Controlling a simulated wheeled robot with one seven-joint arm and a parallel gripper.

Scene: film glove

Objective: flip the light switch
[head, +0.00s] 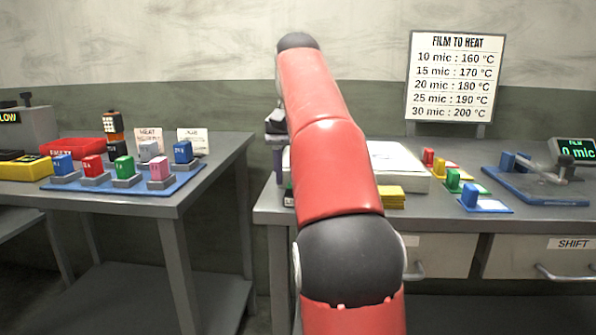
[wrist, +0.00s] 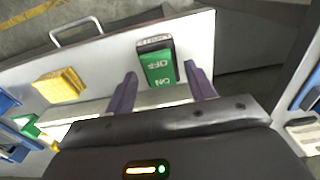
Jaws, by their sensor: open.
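The light switch (wrist: 157,66) is a green rocker marked OFF and ON in a dark frame, with a small label at one end. In the wrist view it sits on a pale panel. My gripper (wrist: 160,82) is open, with its two purple fingers on either side of the switch in the picture. I cannot tell whether they touch it. In the head view my gripper (head: 278,150) is partly hidden behind my red arm, at the left end of the right bench. The switch is mostly hidden there.
The right bench (head: 540,218) holds a yellow stack (head: 391,197), coloured blocks on cards and a blue tray device (head: 530,185). The left bench (head: 180,200) carries a blue mat with several blocks and a red bin (head: 75,149). A gap separates the benches.

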